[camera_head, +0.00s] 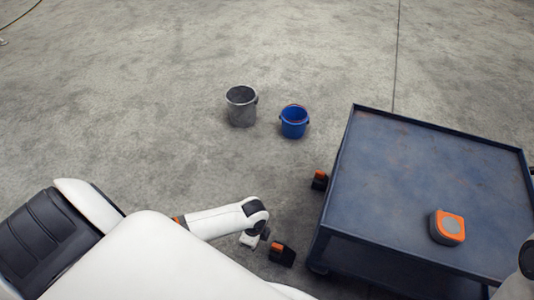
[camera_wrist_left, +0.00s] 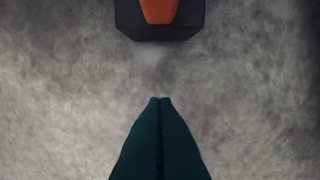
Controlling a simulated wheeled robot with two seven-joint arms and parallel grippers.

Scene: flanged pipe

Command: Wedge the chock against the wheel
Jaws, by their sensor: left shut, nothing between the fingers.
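A black and orange chock (camera_head: 282,254) lies on the concrete floor beside the near left corner of a blue cart (camera_head: 390,225). A dark cart wheel (camera_head: 318,269) shows in part under that corner, with a gap between it and the chock. My left gripper (camera_head: 258,240) is low, just left of the chock. In the left wrist view its dark green fingers (camera_wrist_left: 160,100) are shut and empty. The chock's end (camera_wrist_left: 160,18) is ahead of the fingertips, apart from them. My right gripper is out of view.
A second black and orange block (camera_head: 320,180) sits by the cart's far left side. An orange and grey tape measure (camera_head: 447,227) lies on the cart top. A grey bucket (camera_head: 241,106) and a blue bucket (camera_head: 294,121) stand behind. Floor to the left is clear.

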